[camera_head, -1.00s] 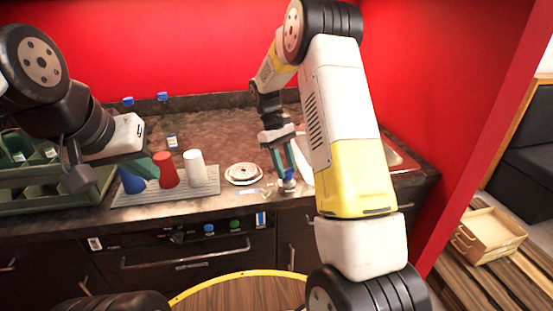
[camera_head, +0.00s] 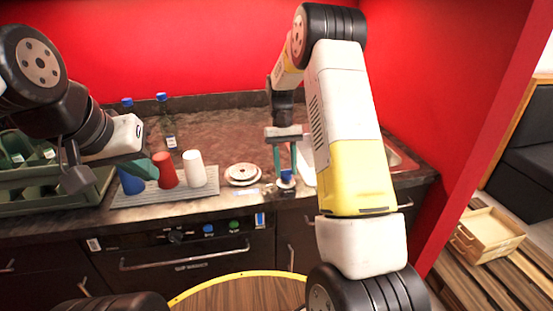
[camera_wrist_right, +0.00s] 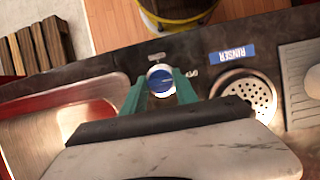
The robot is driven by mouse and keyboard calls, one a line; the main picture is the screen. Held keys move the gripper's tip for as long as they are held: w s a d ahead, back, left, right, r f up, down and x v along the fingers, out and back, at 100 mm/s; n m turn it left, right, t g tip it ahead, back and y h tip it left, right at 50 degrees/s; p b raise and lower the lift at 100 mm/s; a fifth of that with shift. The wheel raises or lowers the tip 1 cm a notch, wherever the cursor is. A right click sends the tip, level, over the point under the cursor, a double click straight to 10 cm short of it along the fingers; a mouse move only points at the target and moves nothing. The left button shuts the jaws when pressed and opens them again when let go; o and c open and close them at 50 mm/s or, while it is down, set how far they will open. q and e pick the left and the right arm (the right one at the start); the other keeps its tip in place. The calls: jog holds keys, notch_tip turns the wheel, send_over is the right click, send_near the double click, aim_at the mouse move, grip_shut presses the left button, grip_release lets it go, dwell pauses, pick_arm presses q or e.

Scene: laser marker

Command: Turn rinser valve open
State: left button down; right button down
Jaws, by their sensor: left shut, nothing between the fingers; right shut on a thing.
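The rinser valve is a blue round knob (camera_head: 286,175) on the counter near its front edge, right of the round metal rinser (camera_head: 242,174). In the right wrist view the knob (camera_wrist_right: 161,79) sits between the two green fingers of my right gripper (camera_wrist_right: 160,84), which is shut on it. A blue RINSER label (camera_wrist_right: 232,53) lies beside the perforated rinser disc (camera_wrist_right: 248,97). My left gripper (camera_head: 145,167) is shut and empty at the left, above the counter by the cups; its fingertips partly overlap the blue cup in view.
Blue (camera_head: 130,182), red (camera_head: 166,172) and white (camera_head: 194,169) cups stand upside down on a ribbed drain mat (camera_head: 207,189). Two blue-capped bottles stand behind. A green rack (camera_head: 30,205) is at the left. A metal sink (camera_wrist_right: 55,125) lies beside the valve. A red wall rises behind the counter.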

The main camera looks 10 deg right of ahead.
dwell(0.3)
jog(key=c, duration=0.9)
grip_release()
jog(key=shift+c, duration=0.2)
jog(key=v, duration=0.7)
jog(key=shift+w+r, duration=0.2)
jog(key=shift+r, duration=0.2)
notch_tip(320, 180, up, 7)
jog(key=t, duration=0.2)
send_over(287, 175)
jog(key=s+r+t+y, duration=0.1)
jog(key=s+r+t, duration=0.2)
jog(key=s+r, duration=0.35)
jog(key=s+a+t+y, duration=0.1)
jog(key=s+t, duration=0.4)
jog(key=s, duration=1.1)
jog(key=shift+s+a+f+t, duration=0.2)
jog(key=shift+s+a+t, duration=0.15)
jog(key=shift+a, duration=0.35)
